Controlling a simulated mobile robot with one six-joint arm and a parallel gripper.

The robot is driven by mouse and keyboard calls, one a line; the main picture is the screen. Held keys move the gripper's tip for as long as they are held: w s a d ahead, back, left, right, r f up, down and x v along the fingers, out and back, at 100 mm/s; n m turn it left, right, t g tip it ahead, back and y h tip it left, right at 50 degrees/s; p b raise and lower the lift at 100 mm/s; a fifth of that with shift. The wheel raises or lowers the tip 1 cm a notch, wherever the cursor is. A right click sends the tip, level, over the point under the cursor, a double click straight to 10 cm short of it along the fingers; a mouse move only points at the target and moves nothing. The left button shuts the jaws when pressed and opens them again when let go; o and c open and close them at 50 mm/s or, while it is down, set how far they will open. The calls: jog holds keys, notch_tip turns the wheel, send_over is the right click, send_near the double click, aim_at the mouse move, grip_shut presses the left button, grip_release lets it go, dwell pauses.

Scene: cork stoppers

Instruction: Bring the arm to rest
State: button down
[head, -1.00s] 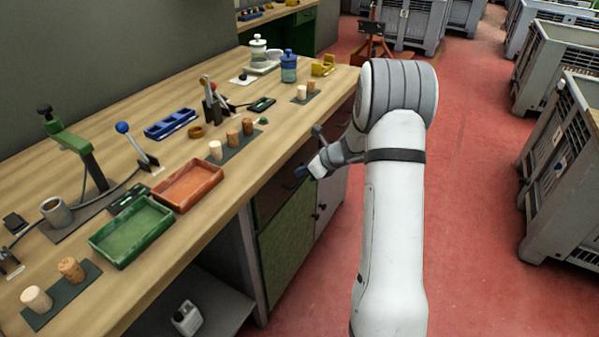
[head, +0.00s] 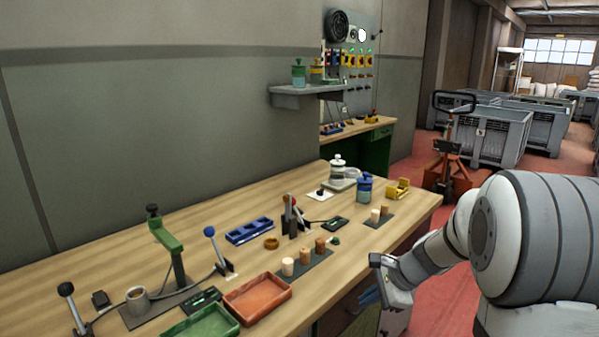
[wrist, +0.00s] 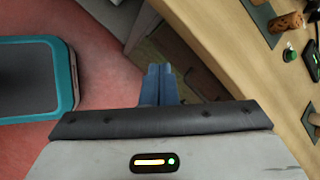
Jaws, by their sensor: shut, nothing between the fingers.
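My gripper shows in the wrist view as two blue fingers (wrist: 158,84) pressed together with nothing between them. The arm is folded at the right of the head view. The gripper touches no object that I can see.
Cork stoppers (head: 304,252) stand on a dark mat near the bench's front edge. A red tray (head: 258,298) and a green tray (head: 205,322) lie nearer. A pallet truck (head: 448,165) and grey crates (head: 497,137) stand beyond on the red floor.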

jog(key=s+r+n+h+p, duration=0.1)
jog(key=s+r+n+h, duration=0.1)
jog(key=s+n, duration=0.3)
jog(key=s+a+r+n+h+p, duration=0.1)
jog(key=s+r+n, duration=0.3)
jog(key=s, duration=0.6)
jog(key=s+r+n+g+h+p, duration=0.1)
jog(key=s+r+n+h, duration=0.2)
jog(key=s+n, duration=0.4)
jog(key=shift+s+a+r+n+p, duration=0.2)
jog(key=shift+a+r+n+p, duration=0.1)
jog(key=shift+r+p, duration=0.1)
